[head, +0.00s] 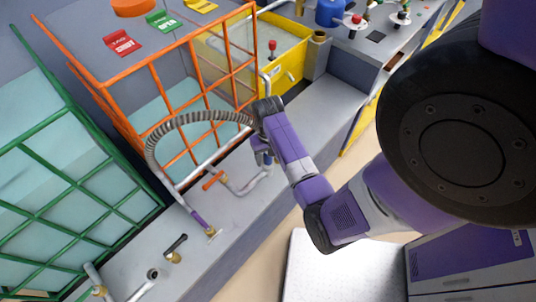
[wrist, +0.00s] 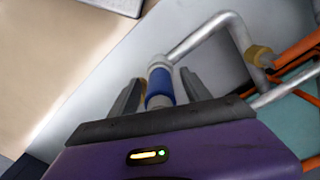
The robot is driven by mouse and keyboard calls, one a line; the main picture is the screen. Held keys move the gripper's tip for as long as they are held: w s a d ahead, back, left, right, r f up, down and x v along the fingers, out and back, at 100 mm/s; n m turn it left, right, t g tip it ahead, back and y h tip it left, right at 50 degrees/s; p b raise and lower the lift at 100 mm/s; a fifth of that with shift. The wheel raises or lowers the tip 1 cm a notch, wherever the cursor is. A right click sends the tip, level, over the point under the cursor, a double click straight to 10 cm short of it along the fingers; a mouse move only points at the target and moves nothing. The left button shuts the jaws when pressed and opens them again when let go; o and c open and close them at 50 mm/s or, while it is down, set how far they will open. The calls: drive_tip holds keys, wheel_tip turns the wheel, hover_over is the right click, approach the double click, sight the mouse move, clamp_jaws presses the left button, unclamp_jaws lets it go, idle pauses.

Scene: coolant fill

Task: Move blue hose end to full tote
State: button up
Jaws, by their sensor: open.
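The blue hose end (wrist: 160,86), a blue collar with a pale tip, lies between the two fingers of my gripper (wrist: 157,93) in the wrist view. The fingers are open on both sides of it; contact is unclear. In the head view my gripper (head: 263,154) points down by the orange-caged tote (head: 150,85), largely hiding the hose end. The green-caged tote (head: 60,165) stands at the left. Pale teal shows inside both cages; I cannot tell which tote is full. A grey corrugated hose (head: 160,130) arches left from beside my wrist to a purple-banded end (head: 199,218).
Metal pipework with a brass fitting (wrist: 259,57) is close to my fingers. An orange handle (head: 213,181) and a black-handled valve (head: 176,247) stand along the grey ledge (head: 235,215). A yellow bin (head: 285,55) is behind.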

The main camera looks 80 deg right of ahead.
clamp_jaws()
drive_tip(key=c, duration=0.8)
unclamp_jaws()
drive_tip(key=c, duration=0.3)
drive_tip(key=shift+r+p, duration=0.4)
drive_tip(key=shift+p, duration=0.1)
drive_tip(key=shift+r+p, duration=1.45)
drive_tip(key=shift+p, duration=0.05)
drive_tip(key=shift+r+p, duration=0.75)
drive_tip(key=shift+r, duration=0.55)
